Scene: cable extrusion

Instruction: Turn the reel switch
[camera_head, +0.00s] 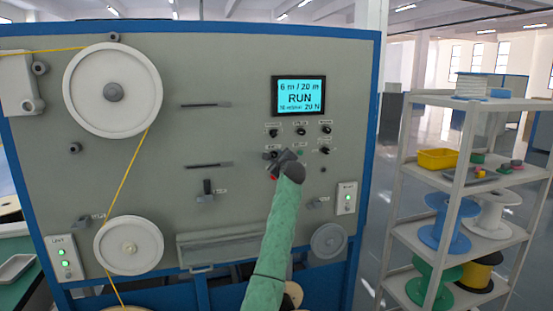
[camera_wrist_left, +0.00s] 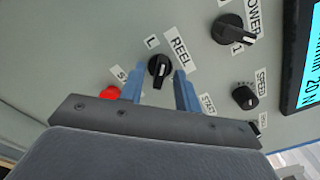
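The reel switch (camera_wrist_left: 159,68) is a black knob with a pale pointer line, on the grey panel beside a white "REEL" label (camera_wrist_left: 180,50). In the left wrist view my left gripper (camera_wrist_left: 158,88) is open, with one blue-grey finger on each side of the knob and small gaps between. In the head view the left gripper (camera_head: 284,158) is at the panel below the screen, and it largely covers the switch area. I cannot tell how deep the fingers reach around the knob. My right gripper is not in view.
The power knob (camera_wrist_left: 232,29), speed knob (camera_wrist_left: 245,97) and a red button (camera_wrist_left: 110,93) are close around the switch. The screen (camera_head: 300,96) reads RUN. Two white reels (camera_head: 85,90) carry yellow cable at left. A shelf rack (camera_head: 470,103) stands at right.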

